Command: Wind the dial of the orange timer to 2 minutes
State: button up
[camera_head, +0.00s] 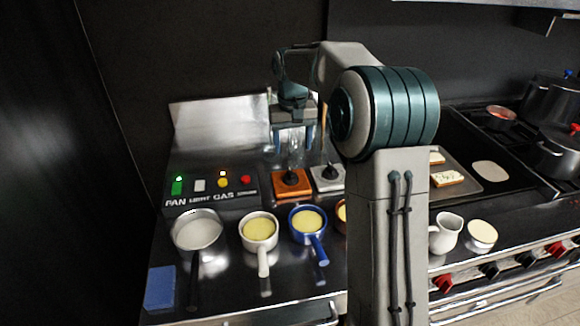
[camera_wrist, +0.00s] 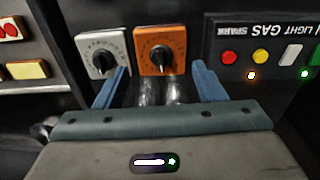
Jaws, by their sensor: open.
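The orange timer (camera_head: 292,184) stands on the counter at the back, with a black dial on its top face. It also shows at the top middle of the wrist view (camera_wrist: 174,40), where its black dial (camera_wrist: 159,58) sits at the centre of a marked scale. The dial's exact setting is too small to read. My gripper (camera_head: 294,148) is above and just behind the timer in the head view. In the wrist view its two blue fingers (camera_wrist: 158,84) are open and empty, spread to either side of the timer and apart from the dial.
A grey timer (camera_head: 328,178) stands right beside the orange one. A panel (camera_head: 212,190) with coloured buttons and lights is on the left. In front are a grey pan (camera_head: 198,230), a white pot (camera_head: 258,232) and a blue pot (camera_head: 308,224). A tray with bread is behind my arm.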

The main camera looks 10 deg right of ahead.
aim_at(292, 175)
jog(key=w+f+p, duration=0.1)
jog(key=f, duration=0.4)
jog(key=w+f+p, duration=0.1)
jog(key=f, duration=0.3)
jog(key=w+f, duration=0.1)
jog(key=f, duration=0.4)
jog(key=shift+w+d+f+p, duration=0.25)
jog(key=shift+w+f+p, duration=0.1)
jog(key=shift+w+p, duration=0.05)
jog(key=shift+c, duration=0.3)
jog(key=c, duration=0.9)
